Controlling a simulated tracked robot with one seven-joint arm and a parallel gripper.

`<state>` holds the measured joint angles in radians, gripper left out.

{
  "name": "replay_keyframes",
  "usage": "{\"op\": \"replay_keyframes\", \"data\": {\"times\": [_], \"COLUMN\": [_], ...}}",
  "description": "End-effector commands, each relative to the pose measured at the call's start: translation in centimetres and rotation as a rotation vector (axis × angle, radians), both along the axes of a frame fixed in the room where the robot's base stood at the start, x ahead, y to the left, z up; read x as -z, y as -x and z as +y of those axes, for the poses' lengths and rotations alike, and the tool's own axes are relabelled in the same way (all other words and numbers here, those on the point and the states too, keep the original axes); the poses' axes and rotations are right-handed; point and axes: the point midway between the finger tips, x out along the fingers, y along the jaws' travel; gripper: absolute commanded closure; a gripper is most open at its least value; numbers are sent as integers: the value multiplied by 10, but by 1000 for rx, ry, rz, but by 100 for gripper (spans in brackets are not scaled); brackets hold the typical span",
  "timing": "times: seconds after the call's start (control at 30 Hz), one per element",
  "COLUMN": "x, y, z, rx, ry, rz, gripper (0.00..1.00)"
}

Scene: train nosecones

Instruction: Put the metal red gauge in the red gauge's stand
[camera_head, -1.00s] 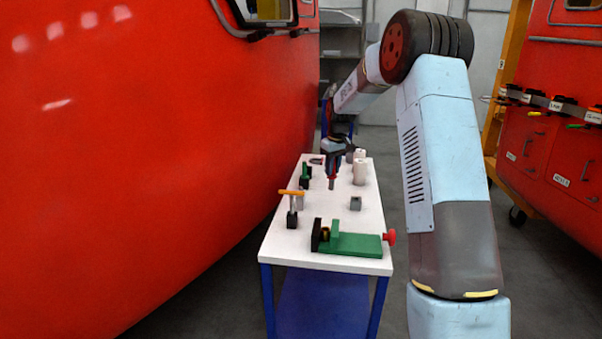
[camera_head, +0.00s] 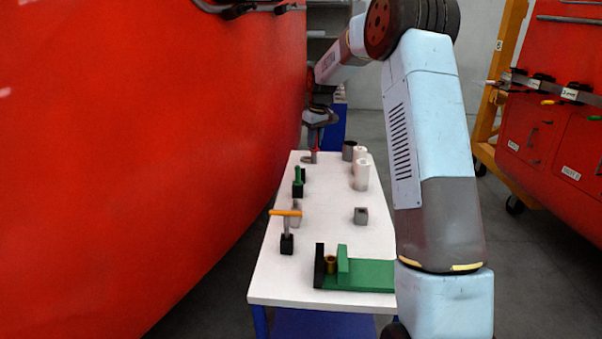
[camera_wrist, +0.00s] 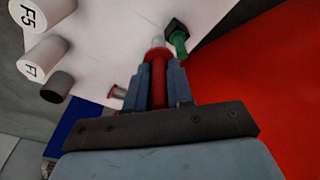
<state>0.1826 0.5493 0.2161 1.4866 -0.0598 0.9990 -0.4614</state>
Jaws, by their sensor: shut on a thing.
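My gripper (camera_head: 316,140) is over the far left end of the white table. In the wrist view, my gripper (camera_wrist: 155,82) is shut on the red gauge (camera_wrist: 158,72). The gauge's pale metal tip (camera_wrist: 158,42) sticks out past the fingers. In the head view the red gauge (camera_head: 315,156) is small and points down. Whether it touches the table cannot be told. A small reddish-grey cylinder (camera_wrist: 117,92) is just left of the fingers in the wrist view.
A green gauge in a black base (camera_head: 298,184) stands nearby, also in the wrist view (camera_wrist: 179,38). White cylinders (camera_head: 361,176) stand right. An orange-handled tool (camera_head: 286,226), grey block (camera_head: 361,216) and green fixture (camera_head: 358,276) are nearer. A red train shell (camera_head: 180,150) borders the left.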

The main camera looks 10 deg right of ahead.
Motion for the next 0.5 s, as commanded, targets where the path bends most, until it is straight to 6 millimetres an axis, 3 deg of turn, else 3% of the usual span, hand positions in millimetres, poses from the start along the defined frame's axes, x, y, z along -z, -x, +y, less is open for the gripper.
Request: {"op": "replay_keyframes", "data": {"times": [0.5], "x": [38], "y": [-80], "z": [0], "rx": [20], "ry": [-1], "rz": [2], "gripper": [100]}}
